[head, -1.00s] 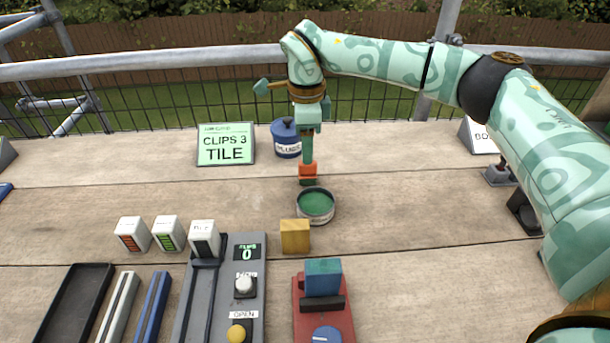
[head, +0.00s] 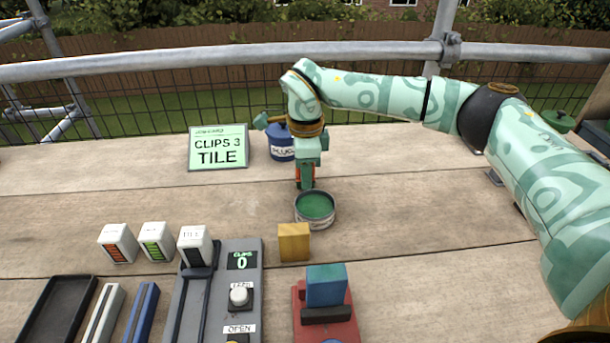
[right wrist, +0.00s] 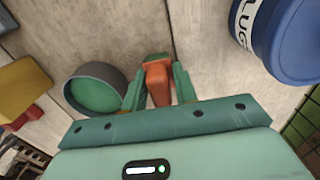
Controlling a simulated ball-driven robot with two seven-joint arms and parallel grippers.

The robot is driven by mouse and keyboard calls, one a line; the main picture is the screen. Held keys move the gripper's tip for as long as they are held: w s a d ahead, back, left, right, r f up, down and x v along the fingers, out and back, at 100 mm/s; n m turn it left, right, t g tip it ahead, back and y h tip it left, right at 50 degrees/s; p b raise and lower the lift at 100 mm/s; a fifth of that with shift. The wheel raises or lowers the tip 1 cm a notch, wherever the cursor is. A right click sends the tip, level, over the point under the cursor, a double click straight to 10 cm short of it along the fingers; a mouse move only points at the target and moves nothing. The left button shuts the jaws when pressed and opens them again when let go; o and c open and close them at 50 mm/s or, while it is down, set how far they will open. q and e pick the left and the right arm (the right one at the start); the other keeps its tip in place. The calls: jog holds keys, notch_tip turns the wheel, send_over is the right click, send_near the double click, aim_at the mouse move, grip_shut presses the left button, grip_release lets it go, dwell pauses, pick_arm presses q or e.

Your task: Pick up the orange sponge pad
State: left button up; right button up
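The orange sponge pad (head: 297,176) is on the wooden deck just behind the open round tin of green (head: 316,205). My right gripper (head: 304,180) points down over the pad, and its fingers partly hide it in the head view. In the right wrist view the orange pad (right wrist: 157,84) lies between the two green fingers of my right gripper (right wrist: 158,80). Any gap on either side is very small, and I cannot tell whether the fingers press on it. My left gripper is out of view.
A blue pot (head: 281,143) stands close behind the gripper, beside a green sign (head: 219,148). A yellow block (head: 294,242), a red device with a blue block (head: 326,286) and a grey clip panel (head: 243,290) are in front. The deck to the right is mostly clear.

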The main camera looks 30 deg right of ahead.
jog(key=shift+r, duration=0.1)
jog(key=shift+c, duration=0.5)
